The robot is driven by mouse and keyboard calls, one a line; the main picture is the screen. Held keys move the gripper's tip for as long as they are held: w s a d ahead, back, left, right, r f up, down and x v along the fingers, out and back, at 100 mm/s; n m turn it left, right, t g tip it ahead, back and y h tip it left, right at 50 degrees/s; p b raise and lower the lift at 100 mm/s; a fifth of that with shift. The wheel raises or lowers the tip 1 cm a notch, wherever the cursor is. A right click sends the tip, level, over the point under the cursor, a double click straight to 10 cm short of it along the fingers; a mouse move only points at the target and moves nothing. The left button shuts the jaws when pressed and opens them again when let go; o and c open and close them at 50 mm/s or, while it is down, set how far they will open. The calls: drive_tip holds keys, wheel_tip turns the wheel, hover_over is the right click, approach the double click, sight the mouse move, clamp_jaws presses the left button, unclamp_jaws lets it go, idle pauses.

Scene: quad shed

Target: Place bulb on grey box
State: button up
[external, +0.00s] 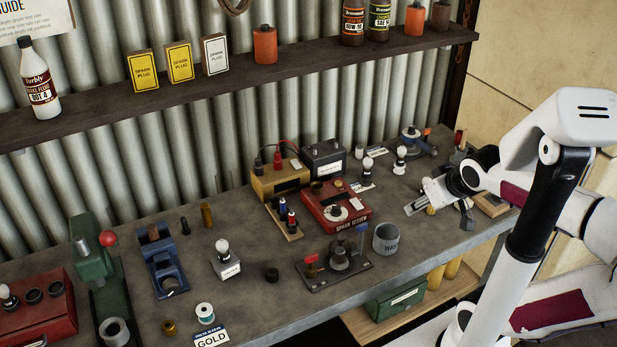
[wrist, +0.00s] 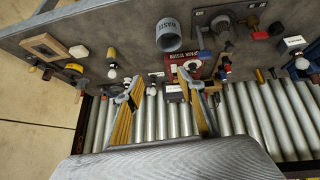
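One bulb (external: 222,247) sits upright on a small pale grey box (external: 226,267) with a label, near the bench's middle front. Two others, a bulb (external: 367,164) and a second bulb (external: 401,153), stand towards the back right near my gripper. In the wrist view a bulb (wrist: 112,72) is just beyond my left finger, and another bulb (wrist: 152,89) lies between the fingers' lines. My gripper (external: 438,210) is open and empty above the bench's right part; its fingers are apart in the wrist view (wrist: 163,80).
A red tester (external: 345,217), dark battery (external: 325,165) and grey cup (external: 386,239) stand left of my gripper. A blue vise (external: 163,265) and green press (external: 95,265) are farther left. A shelf (external: 320,52) runs along the corrugated wall above.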

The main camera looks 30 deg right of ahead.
drive_tip(key=s+a+f+g+y, duration=0.1)
drive_tip(key=s+a+f, duration=0.1)
drive_tip(key=s, duration=0.4)
drive_tip(key=shift+f+g, duration=0.3)
